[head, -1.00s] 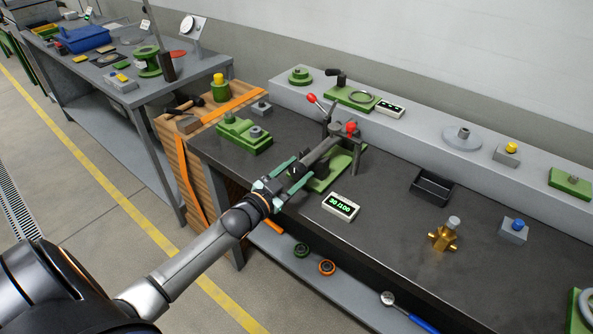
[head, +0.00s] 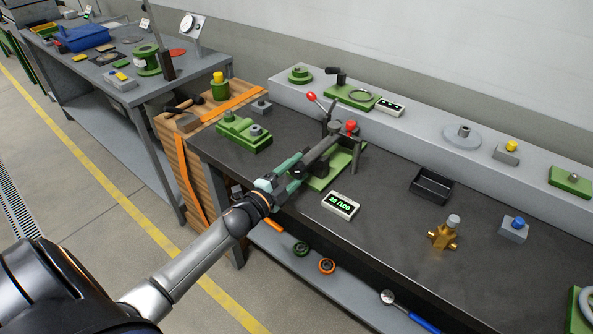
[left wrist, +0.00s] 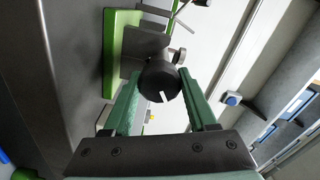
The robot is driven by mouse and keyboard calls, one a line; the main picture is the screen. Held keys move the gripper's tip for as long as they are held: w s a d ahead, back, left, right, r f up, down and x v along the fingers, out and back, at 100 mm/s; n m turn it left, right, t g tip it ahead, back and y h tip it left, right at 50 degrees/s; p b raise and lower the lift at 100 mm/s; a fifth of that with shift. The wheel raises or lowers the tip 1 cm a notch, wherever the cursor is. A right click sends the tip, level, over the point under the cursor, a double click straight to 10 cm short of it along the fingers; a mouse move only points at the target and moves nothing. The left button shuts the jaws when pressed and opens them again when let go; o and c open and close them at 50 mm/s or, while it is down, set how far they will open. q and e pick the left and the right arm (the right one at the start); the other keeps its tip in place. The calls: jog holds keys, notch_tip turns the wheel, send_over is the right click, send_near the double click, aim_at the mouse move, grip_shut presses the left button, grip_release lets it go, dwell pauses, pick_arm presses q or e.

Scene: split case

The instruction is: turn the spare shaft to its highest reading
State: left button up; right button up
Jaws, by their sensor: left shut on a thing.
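A dark shaft (head: 320,150) lies in a grey bracket on a green base plate (head: 342,172) near the front left of the dark bench. In the left wrist view its round dark end (left wrist: 158,80) faces me, with a white mark pointing down. My left gripper (head: 295,166) has its green fingers on either side of this end and is shut on it. A small display (head: 341,206) beside the plate shows green digits that look like 25 /100. My right gripper is not in view.
Red-knobbed levers (head: 351,125) rise close behind the shaft. A black tray (head: 431,186), a brass fitting (head: 443,235) and a blue-buttoned box (head: 514,228) stand to the right. A second display (head: 389,108) sits on the back ledge.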

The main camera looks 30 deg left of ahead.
pick_arm(q)
jog(key=m+b, duration=0.1)
jog(key=m, duration=0.5)
jog(key=shift+m, duration=0.4)
dwell(0.3)
jog(key=o, duration=1.4)
jog(key=shift+c, duration=0.2)
jog(key=s+b, duration=0.1)
jog(key=s, duration=1.1)
jog(key=shift+s+a+b, duration=0.25)
jog(key=shift+a+b, duration=0.1)
jog(key=shift+a, duration=0.1)
